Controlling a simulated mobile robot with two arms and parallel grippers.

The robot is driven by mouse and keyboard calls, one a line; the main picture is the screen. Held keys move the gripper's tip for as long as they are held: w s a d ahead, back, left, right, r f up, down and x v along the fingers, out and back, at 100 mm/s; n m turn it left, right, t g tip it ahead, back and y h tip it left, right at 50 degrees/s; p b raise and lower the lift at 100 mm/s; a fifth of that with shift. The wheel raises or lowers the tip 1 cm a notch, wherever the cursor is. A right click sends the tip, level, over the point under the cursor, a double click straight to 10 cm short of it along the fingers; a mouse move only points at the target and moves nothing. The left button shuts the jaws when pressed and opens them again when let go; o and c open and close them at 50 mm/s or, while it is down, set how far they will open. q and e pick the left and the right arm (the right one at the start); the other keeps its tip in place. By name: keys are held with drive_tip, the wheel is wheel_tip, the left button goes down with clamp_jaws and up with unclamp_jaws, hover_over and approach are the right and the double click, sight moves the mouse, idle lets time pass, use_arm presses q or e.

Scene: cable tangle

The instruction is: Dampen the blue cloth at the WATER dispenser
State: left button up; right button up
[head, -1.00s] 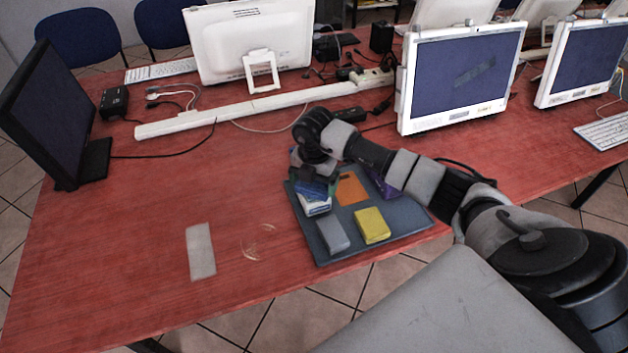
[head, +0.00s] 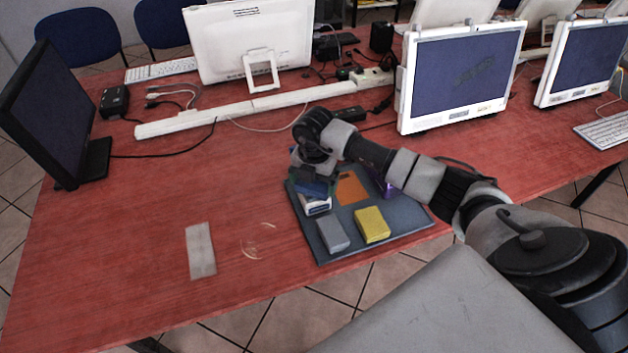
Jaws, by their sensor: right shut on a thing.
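The blue cloth (head: 313,187) is a small dark blue piece at the tip of my right gripper (head: 314,178). My right gripper points down over the back left part of a dark grey tray (head: 285,208) and is shut on the blue cloth. A white block with a blue marking (head: 315,205) is just below and in front of the cloth; I cannot tell whether they touch. No WATER label is readable, so I cannot tell which thing is the dispenser. My left gripper is not in view.
The tray also holds an orange flat piece (head: 351,190), a yellow block (head: 372,225), a grey block (head: 332,234) and a partly hidden purple thing (head: 386,189). A pale strip (head: 200,250) lies to the left. Monitors (head: 460,80) stand behind.

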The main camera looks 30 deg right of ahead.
wheel_tip(320, 180, up, 7)
drive_tip(key=p, duration=0.5)
drive_tip(key=shift+p, duration=0.35)
idle(0.7)
